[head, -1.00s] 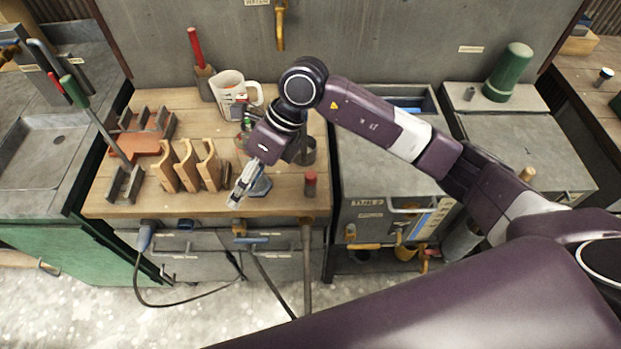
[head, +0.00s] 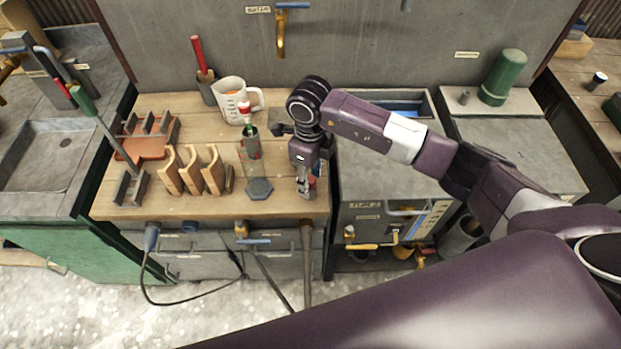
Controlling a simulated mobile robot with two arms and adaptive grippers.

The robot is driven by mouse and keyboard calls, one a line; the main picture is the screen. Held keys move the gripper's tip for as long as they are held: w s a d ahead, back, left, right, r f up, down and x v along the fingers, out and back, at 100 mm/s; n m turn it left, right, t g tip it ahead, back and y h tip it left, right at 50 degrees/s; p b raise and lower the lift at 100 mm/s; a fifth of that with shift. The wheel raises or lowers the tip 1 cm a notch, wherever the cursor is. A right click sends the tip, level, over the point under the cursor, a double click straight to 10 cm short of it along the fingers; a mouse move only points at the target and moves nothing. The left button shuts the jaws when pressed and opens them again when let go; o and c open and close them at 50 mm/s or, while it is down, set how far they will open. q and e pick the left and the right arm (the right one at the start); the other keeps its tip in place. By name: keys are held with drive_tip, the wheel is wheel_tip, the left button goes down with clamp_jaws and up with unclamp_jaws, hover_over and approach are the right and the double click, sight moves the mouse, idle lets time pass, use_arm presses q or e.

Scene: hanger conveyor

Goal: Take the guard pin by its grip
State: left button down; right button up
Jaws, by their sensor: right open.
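My right gripper (head: 305,190) reaches down over the front right corner of the wooden bench top, its fingers pointing down. It is open. A small red-topped pin, which I take for the guard pin (head: 314,184), shows only as a bit of red right beside and behind the fingers. Most of it is hidden by the gripper, and I cannot tell whether the fingers are around it or only beside it. My left gripper is not in view.
Left of the gripper, a dark hexagonal piece (head: 259,189) lies on the bench top (head: 205,208). Further left stand wooden curved holders (head: 190,172). A grey cabinet (head: 385,190) adjoins on the right.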

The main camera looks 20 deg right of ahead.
drive_tip(key=shift+f, duration=0.3)
clamp_jaws()
drive_tip(key=shift+r, duration=0.1)
wheel_tip(320, 180, up, 13)
drive_tip(key=b, duration=0.5)
wheel_tip(320, 180, up, 7)
hover_over(310, 178)
drive_tip(key=shift+s, duration=0.15)
